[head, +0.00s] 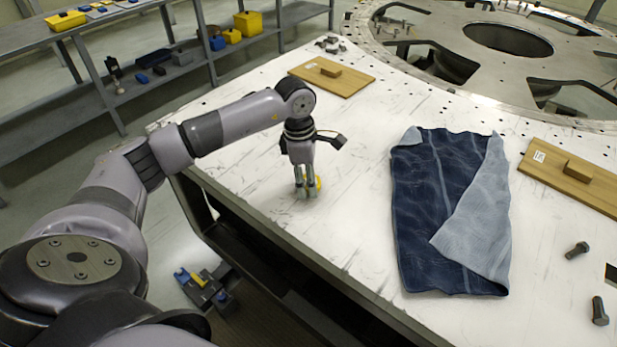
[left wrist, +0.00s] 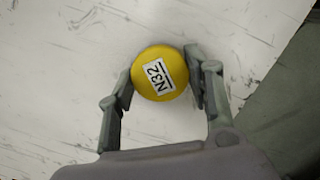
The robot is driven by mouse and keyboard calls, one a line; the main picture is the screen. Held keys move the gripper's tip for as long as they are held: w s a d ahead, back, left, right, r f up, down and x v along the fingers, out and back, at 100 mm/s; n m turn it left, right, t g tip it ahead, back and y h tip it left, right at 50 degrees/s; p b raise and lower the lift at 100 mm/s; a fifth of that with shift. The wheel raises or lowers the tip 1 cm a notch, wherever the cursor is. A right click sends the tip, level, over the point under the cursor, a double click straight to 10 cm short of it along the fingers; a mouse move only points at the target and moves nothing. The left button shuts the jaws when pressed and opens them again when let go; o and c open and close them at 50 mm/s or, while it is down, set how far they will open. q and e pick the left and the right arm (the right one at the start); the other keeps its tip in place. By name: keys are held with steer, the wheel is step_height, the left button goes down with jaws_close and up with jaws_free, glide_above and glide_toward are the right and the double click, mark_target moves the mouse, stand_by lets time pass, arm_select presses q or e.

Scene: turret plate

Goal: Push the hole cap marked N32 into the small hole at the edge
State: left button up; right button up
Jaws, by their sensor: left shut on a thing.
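The yellow round hole cap marked N32 (left wrist: 158,76) is between the fingers of my left gripper (left wrist: 160,82) in the left wrist view, its label facing the camera. In the head view, my left gripper (head: 307,191) points down at the white plate (head: 355,240) near its left edge, shut on the cap (head: 318,183). The cap is low, at or just above the plate; I cannot tell whether it touches. The small hole at the edge is not clearly visible. My right gripper is not in view.
A folded dark blue cloth (head: 420,220) lies right of the gripper. Wooden boards with blocks lie at the back (head: 332,76) and right (head: 570,178). Loose bolts (head: 577,250) lie at the right. The plate's left edge (head: 250,225) is close to the gripper.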

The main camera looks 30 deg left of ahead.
arm_select(q)
steer(key=shift+f+b, duration=0.55)
stand_by(0.7)
steer(key=o, duration=1.2)
step_height(320, 180, up, 12)
steer(key=a, duration=0.1)
steer(key=shift+s+a, duration=0.15)
steer(key=shift+s, duration=0.2)
